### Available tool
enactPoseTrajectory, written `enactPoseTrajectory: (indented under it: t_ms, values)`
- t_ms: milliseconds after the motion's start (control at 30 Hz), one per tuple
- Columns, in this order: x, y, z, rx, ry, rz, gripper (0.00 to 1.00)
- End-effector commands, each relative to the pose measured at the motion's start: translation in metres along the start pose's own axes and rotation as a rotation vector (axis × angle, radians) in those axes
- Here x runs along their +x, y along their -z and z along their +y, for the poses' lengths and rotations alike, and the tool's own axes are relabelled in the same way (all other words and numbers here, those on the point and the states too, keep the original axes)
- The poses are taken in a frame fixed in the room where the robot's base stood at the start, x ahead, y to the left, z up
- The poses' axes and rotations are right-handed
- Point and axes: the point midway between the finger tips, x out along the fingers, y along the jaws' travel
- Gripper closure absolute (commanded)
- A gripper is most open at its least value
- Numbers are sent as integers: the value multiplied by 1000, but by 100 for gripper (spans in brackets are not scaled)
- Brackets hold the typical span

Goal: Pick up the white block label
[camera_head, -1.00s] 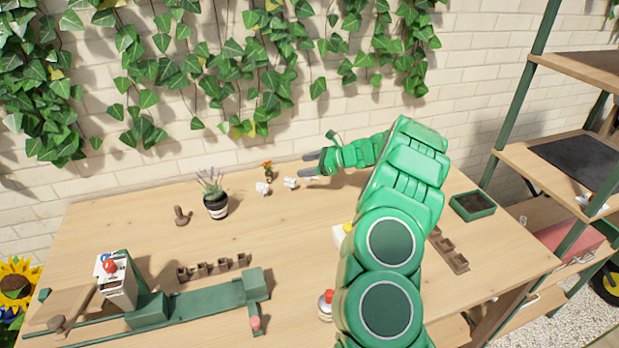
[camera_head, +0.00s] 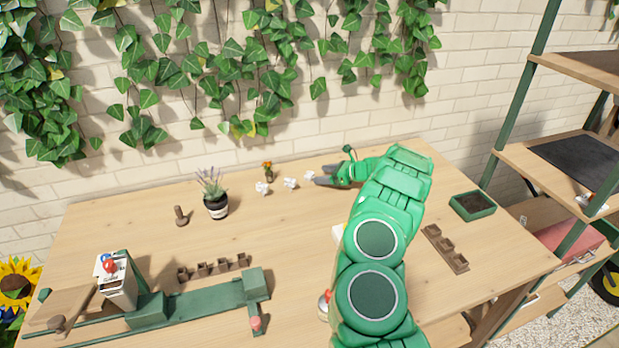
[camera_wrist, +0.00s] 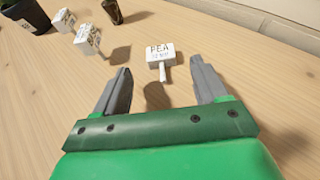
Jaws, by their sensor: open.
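Three small white block labels stand in a row near the back of the table. The one nearest my gripper (camera_head: 326,176) is a white block label (camera_head: 309,175), just past the fingertips. In the wrist view this label (camera_wrist: 161,56) reads "PEA" and has a short white stem pointing toward me. The other two labels, the middle one (camera_wrist: 87,39) and the far one (camera_wrist: 63,21), lie to the left with smaller writing.
A brown stamp-like object (camera_head: 181,216), a green planter tray (camera_head: 472,205) and a brown seedling strip (camera_head: 446,248) are also on the table. The wall is close behind.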

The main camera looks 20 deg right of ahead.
Motion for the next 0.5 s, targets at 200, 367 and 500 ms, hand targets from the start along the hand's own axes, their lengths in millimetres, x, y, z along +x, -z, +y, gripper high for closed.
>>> enactPoseTrajectory:
  t_ms: [200,367,500]
  values:
    - [29,1,1,0,-4,2,28]
    - [43,-1,-1,-3,-1,1,28]
    - [45,-1,-1,-2,0,0,28]
